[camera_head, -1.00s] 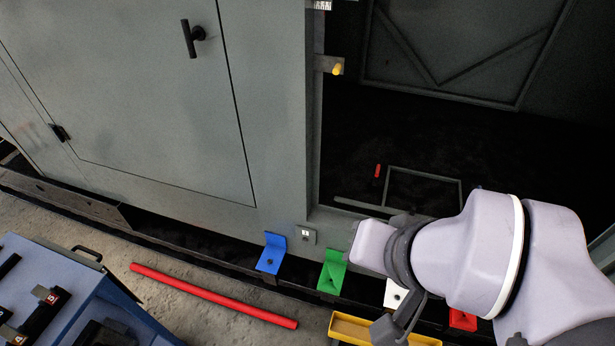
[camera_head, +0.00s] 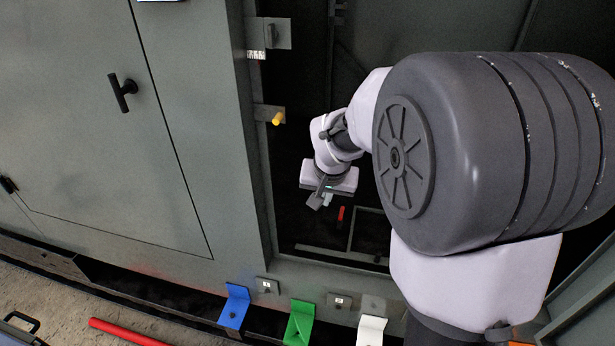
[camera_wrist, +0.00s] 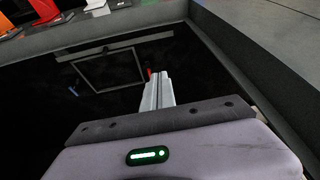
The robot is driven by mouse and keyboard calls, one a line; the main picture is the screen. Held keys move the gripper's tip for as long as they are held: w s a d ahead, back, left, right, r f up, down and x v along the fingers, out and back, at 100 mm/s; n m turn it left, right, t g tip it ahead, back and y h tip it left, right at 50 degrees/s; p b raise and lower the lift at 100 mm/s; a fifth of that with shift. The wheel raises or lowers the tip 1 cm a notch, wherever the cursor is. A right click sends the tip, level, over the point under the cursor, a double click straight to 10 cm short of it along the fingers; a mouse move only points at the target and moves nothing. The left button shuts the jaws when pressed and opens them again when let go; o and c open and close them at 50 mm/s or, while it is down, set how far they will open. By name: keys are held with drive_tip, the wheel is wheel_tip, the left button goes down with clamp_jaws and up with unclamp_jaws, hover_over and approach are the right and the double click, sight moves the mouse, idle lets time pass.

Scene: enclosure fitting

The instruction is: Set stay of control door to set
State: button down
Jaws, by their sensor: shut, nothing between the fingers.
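A small red piece (camera_head: 341,213) stands beside a thin grey bar frame (camera_head: 350,232) low inside the dark opening of the enclosure. It may be part of the door stay, but I cannot tell, nor can I tell which door is the control door. My gripper (camera_head: 322,200) is inside the opening, just up and left of the red piece in the head view. In the wrist view its fingers (camera_wrist: 157,88) are together and empty. The red piece (camera_wrist: 150,73) shows just past their tips there, partly hidden by them, and I cannot tell whether they touch.
A closed grey door with a black handle (camera_head: 123,92) is at left. A yellow-tipped peg (camera_head: 278,118) sticks out on the opening's left post. Blue (camera_head: 235,306), green (camera_head: 299,323) and white (camera_head: 371,331) brackets line the sill. My arm hides much of the right side.

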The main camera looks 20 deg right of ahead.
drive_tip(key=w+d+f, duration=0.2)
drive_tip(key=d+f, duration=0.2)
drive_tip(key=f, duration=0.4)
drive_tip(key=w+d+f+g, duration=0.1)
drive_tip(key=w+d+f, duration=0.1)
drive_tip(key=d+f, duration=0.3)
drive_tip(key=w+d+f, duration=0.2)
drive_tip(key=d+f, duration=0.2)
drive_tip(key=f, duration=0.6)
drive_tip(key=shift+d+f+m+h, duration=0.25)
drive_tip(key=shift+f+m+h, duration=0.1)
drive_tip(key=shift+m+h, duration=0.05)
drive_tip(key=b+x, duration=0.3)
drive_tip(key=x, duration=0.7)
drive_tip(key=shift+s+f+b, duration=0.1)
drive_tip(key=shift+f+b, duration=0.15)
drive_tip(key=shift+b, duration=0.05)
drive_tip(key=s+a, duration=0.1)
drive_tip(key=s+a+b, duration=0.1)
drive_tip(key=shift+s+r+b, duration=0.15)
drive_tip(key=shift+s+b, duration=0.15)
drive_tip(key=shift+s, duration=0.1)
drive_tip(key=shift+s+a+r, duration=0.1)
drive_tip(key=shift+s+a, duration=0.1)
